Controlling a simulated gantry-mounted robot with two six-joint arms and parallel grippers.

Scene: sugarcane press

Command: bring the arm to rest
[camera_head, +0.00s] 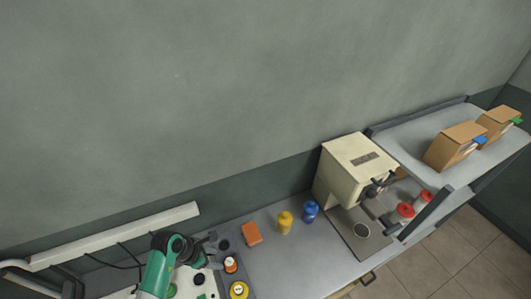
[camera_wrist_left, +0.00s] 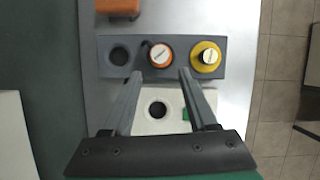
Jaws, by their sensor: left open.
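My left gripper (camera_head: 214,252) is at the bottom left in the head view, over the near-left part of the counter. In the left wrist view its two fingers (camera_wrist_left: 160,76) are spread apart with nothing held between them. Beyond the fingertips is a dark holder strip (camera_wrist_left: 225,70) with an empty round hole, an orange-rimmed round item (camera_wrist_left: 160,55) and a yellow round item (camera_wrist_left: 206,57). These also show in the head view as the orange item (camera_head: 231,265) and the yellow item (camera_head: 239,290). My right gripper is not in view.
A beige press machine (camera_head: 350,170) stands on the grey counter (camera_head: 290,255) at right. Yellow (camera_head: 285,222) and blue (camera_head: 310,211) containers and an orange block (camera_head: 251,233) stand nearby. A shelf (camera_head: 410,133) holds two cardboard boxes (camera_head: 455,146). Two red-topped items (camera_head: 404,211) are beside the press.

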